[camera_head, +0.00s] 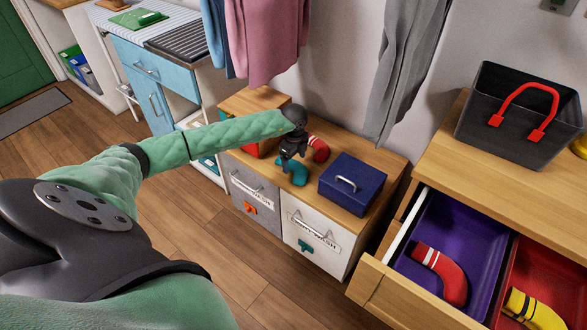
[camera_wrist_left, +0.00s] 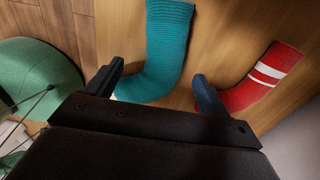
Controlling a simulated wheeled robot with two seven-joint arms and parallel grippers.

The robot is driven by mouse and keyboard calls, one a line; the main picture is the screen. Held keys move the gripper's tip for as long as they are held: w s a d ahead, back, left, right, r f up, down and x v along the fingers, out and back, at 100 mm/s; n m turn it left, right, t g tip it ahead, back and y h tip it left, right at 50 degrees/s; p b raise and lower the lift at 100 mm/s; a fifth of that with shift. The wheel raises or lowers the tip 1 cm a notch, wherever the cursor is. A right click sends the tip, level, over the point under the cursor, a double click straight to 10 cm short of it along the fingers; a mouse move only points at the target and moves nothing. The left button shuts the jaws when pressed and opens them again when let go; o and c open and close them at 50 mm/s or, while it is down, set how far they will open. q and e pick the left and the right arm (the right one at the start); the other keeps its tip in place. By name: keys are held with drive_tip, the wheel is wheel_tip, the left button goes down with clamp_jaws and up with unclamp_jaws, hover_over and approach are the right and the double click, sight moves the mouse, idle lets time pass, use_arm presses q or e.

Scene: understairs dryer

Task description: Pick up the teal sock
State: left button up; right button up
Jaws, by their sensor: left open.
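The teal sock (camera_head: 293,170) lies on the wooden top of the low cabinet, partly hidden by my left gripper in the head view. In the left wrist view the teal sock (camera_wrist_left: 167,50) is curved and ribbed, and lies between and beyond the two fingers. My left gripper (camera_head: 287,160) points down over it; the wrist view shows its fingers (camera_wrist_left: 155,85) spread apart with nothing held. I cannot tell whether a finger touches the sock. A red sock with white stripes (camera_head: 319,149) lies just right of it, also seen in the wrist view (camera_wrist_left: 262,78). My right gripper is not in view.
A dark blue box (camera_head: 352,184) with a handle stands right of the socks on the cabinet top (camera_head: 325,205). Hanging clothes (camera_head: 268,40) are behind. An open drawer (camera_head: 440,225) at right holds another red sock (camera_head: 443,275) and a yellow sock (camera_head: 533,310).

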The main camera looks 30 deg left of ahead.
use_arm(q)
wheel_tip(320, 180, down, 2)
drive_tip(key=shift+f, duration=0.15)
drive_tip(key=shift+c, duration=0.4)
drive_tip(key=c, duration=1)
